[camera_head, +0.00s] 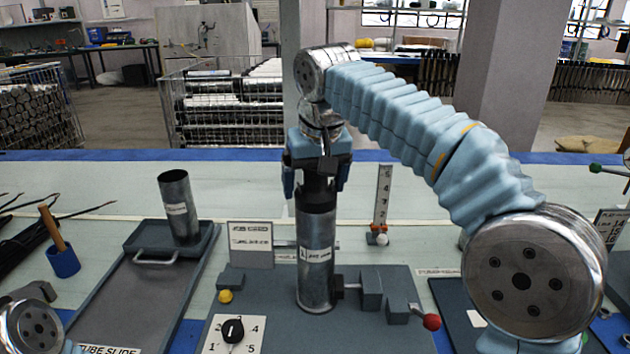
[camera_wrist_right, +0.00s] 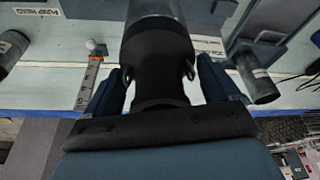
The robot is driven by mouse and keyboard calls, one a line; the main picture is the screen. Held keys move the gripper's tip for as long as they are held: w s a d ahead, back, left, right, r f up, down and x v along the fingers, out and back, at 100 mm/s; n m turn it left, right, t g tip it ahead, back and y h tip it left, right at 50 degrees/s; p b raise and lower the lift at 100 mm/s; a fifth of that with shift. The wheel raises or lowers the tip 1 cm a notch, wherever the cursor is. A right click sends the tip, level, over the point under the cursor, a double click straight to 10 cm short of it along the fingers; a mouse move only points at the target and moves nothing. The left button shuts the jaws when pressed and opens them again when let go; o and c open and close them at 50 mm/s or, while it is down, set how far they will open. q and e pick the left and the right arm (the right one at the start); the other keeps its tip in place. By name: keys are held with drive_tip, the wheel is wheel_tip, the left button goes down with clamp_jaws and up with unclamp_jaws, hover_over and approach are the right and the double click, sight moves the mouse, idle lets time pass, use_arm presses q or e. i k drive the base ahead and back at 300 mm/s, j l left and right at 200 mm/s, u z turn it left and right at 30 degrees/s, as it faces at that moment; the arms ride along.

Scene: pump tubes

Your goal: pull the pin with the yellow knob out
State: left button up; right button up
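The yellow knob (camera_head: 225,296) sits low at the left of the grey base plate, in front of a small grey block (camera_head: 230,280); its pin is not clearly visible. A metal tube (camera_head: 316,260) with a white label stands upright on the base plate. My right gripper (camera_head: 317,188) is above the tube, its blue fingers on either side of a black neck at the tube's top. The right wrist view shows the fingers flanking the black neck (camera_wrist_right: 158,60); whether they touch it is unclear. My left gripper is out of view; only part of my left arm shows.
A red knob (camera_head: 432,321) is at the base plate's right. A black dial (camera_head: 232,330) sits on a numbered plate at the front. A second metal tube (camera_head: 178,208) stands on the tube slide at left. A ruler (camera_head: 382,200) stands behind. My right arm spans the right side.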

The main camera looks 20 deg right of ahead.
sight(226, 297)
drive_tip(key=k, duration=1.5)
